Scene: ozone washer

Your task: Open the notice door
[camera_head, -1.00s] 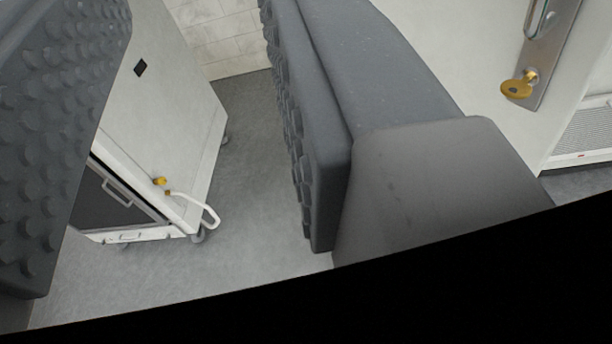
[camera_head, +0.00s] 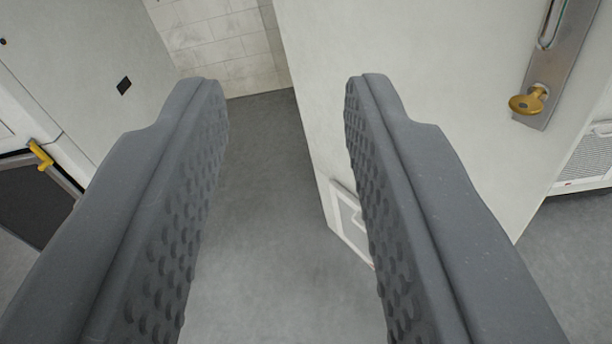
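My gripper (camera_head: 288,85) is open and empty in the head camera view. On the right is a white door or cabinet panel (camera_head: 430,75). The right finger overlaps the panel's lower part in the picture. I cannot tell whether it touches. No label marks which panel is the notice door.
A white cabinet (camera_head: 75,60) with a small dark square and a yellow fitting (camera_head: 40,155) stands on the left. A white tiled wall (camera_head: 225,45) is at the back. Grey floor (camera_head: 265,220) lies clear between. A louvred white unit (camera_head: 588,155) is at the right edge.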

